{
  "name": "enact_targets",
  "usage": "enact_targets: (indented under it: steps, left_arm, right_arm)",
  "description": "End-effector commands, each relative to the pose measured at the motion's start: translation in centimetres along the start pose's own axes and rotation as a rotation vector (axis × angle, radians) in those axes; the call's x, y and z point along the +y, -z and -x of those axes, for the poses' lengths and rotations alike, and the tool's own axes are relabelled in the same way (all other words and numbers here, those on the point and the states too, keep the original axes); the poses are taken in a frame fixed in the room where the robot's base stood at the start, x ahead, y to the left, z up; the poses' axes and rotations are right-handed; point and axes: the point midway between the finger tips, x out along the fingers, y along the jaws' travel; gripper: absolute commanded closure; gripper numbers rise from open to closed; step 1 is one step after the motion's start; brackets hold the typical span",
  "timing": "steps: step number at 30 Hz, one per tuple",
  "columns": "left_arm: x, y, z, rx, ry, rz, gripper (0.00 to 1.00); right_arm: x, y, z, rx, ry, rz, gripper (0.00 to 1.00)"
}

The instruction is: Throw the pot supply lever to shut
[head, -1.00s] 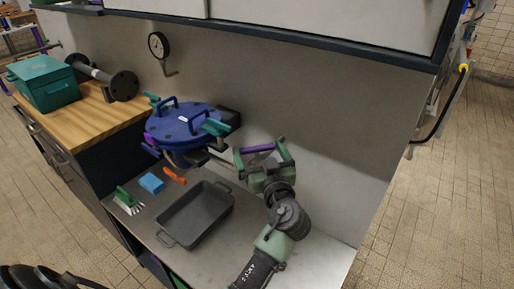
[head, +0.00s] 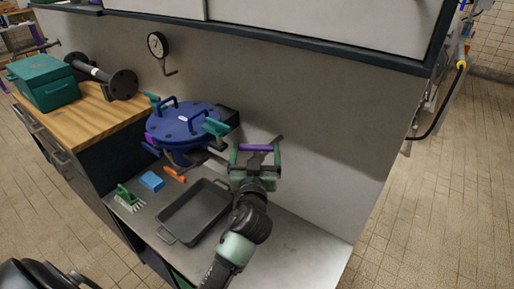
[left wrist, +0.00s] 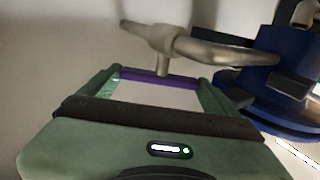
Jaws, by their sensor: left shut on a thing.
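The pot supply lever has a purple handle (head: 256,147) at the right of the blue pot (head: 185,125), near the back wall. My left gripper (head: 256,154) is shut on this handle, with a green finger at each end of it. In the left wrist view the purple handle (left wrist: 160,79) lies level between the fingers, in front of a metal valve and pipe (left wrist: 190,45). The pipe runs toward the blue pot (left wrist: 280,85) at the right. The lever's pivot is partly hidden by my gripper. My right gripper is not in view.
A dark tray (head: 195,210) lies on the bench left of my arm. A blue sponge (head: 152,181), a green brush (head: 128,197) and an orange item (head: 174,174) lie beside it. A gauge (head: 157,45) is on the wall. The bench to the right is clear.

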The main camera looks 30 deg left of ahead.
Motion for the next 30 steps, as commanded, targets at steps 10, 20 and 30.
enact_targets:
  steps: [10,20,30]
  left_arm:
    - [-0.6,0.5,-0.2,0.000,-0.230,-0.006,0.50]
    - [-0.6,0.2,-0.2,0.002,-0.329,-0.003,0.50]
    - [-0.6,0.2,-0.2,0.003,-0.338,-0.002,0.50]
  right_arm:
    - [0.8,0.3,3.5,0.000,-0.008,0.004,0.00]
    - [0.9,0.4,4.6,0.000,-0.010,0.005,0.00]
    - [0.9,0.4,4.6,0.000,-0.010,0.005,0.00]
